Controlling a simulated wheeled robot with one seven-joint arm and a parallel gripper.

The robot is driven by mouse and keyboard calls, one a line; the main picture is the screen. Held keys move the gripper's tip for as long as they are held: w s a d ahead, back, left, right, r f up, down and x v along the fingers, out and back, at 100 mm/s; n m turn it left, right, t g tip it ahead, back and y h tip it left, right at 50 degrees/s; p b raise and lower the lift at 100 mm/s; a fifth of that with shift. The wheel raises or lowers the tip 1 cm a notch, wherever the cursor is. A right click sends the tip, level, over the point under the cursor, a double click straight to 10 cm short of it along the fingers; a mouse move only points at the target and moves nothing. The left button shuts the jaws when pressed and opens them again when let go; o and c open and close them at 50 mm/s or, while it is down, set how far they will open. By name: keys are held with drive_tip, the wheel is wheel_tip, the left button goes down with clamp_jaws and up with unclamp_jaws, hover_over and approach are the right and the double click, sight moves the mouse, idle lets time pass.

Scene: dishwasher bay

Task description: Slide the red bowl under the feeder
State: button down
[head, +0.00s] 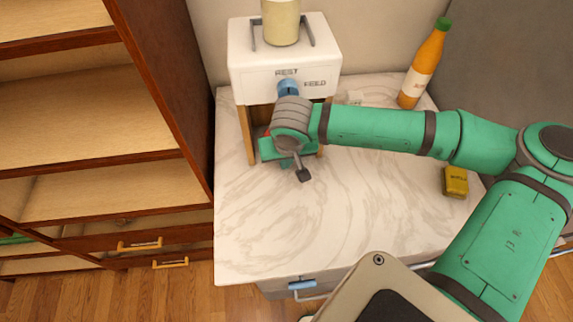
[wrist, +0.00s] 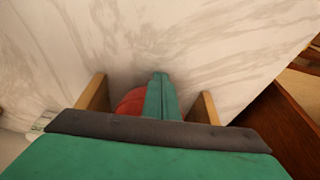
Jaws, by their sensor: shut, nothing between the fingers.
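The feeder (head: 285,62) is a white box on wooden legs at the back of the counter, with REST and FEED marked on its front and a blue knob (head: 288,88). My gripper (head: 284,152) is low in front of the feeder's opening. In the wrist view its fingers (wrist: 161,92) are shut together with nothing between them. The red bowl (wrist: 130,103) shows partly beside and behind the fingers, between the two wooden legs. Most of the bowl is hidden by my gripper and wrist; I cannot tell whether the fingers touch it.
The marble counter (head: 330,220) is clear in front of the feeder. An orange bottle (head: 424,68) with a green cap stands at the back right. A small yellow box (head: 455,182) lies at the right, near my arm. A wooden shelf cabinet (head: 95,110) borders the left side.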

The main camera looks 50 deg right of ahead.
drive_tip(key=shift+a, duration=0.1)
drive_tip(key=shift+s+a, duration=0.15)
drive_tip(key=shift+s, duration=0.05)
drive_tip(key=s+a, duration=0.2)
drive_tip(key=s, duration=0.1)
drive_tip(key=shift+s+r, duration=0.1)
drive_tip(key=shift+r, duration=0.3)
drive_tip(key=v, duration=0.9)
drive_tip(key=shift+a, duration=0.1)
